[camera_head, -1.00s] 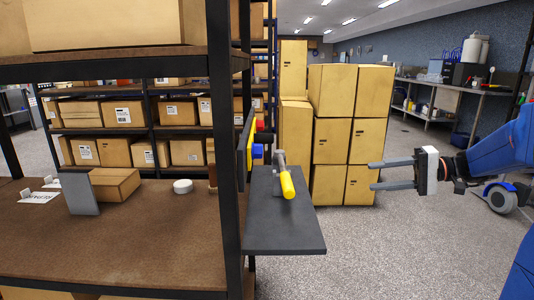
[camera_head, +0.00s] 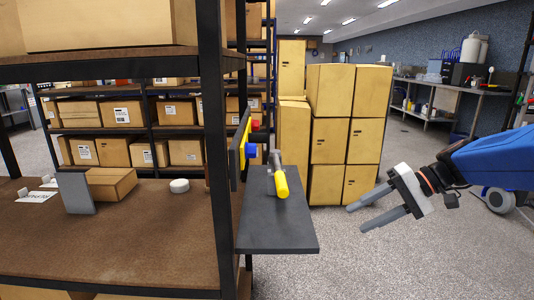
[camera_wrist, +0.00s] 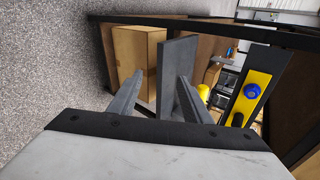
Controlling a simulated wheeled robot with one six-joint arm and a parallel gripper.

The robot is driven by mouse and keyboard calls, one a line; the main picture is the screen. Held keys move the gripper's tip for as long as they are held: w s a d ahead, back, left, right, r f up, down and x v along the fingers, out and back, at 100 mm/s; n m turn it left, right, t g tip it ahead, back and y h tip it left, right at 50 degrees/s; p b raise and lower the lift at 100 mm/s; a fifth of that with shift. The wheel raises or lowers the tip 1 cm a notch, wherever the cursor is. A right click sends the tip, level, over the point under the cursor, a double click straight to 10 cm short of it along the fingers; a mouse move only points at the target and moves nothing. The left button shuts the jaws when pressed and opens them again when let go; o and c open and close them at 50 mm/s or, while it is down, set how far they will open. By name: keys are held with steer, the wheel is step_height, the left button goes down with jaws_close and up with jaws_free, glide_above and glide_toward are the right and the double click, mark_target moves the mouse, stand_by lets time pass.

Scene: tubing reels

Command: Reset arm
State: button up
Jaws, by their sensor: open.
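My gripper (camera_head: 376,214) is open and empty at the right of the head view. It hangs in free air to the right of a small dark shelf (camera_head: 270,233), its fingers pointing left and tilted down. A tool with a yellow handle (camera_head: 281,184) and a grey head lies on that shelf, apart from my gripper. In the wrist view my two fingers (camera_wrist: 153,98) are spread, with the dark shelf's panel (camera_wrist: 172,75) seen beyond them. Part of the yellow handle (camera_wrist: 203,92) shows behind the right finger.
A yellow panel (camera_head: 242,141) with red and blue knobs is mounted on the rack post (camera_head: 221,160). A brown rack shelf (camera_head: 110,240) holds a cardboard box (camera_head: 112,184), a grey plate and a white roll. Stacked cartons (camera_head: 330,140) stand behind. Floor around my gripper is clear.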

steer(key=s+d+f+n+t+h, duration=0.1)
steer(key=s+d+f+h, duration=0.1)
steer(key=s+f+h, duration=0.3)
steer(key=s+d+f+n+t+h, duration=0.1)
steer(key=s+f+h, duration=0.4)
steer(key=s, duration=0.8)
steer(key=shift+s+d+f+t+h, duration=0.3)
steer(key=shift+d+t, duration=0.45)
steer(key=shift+t, duration=0.05)
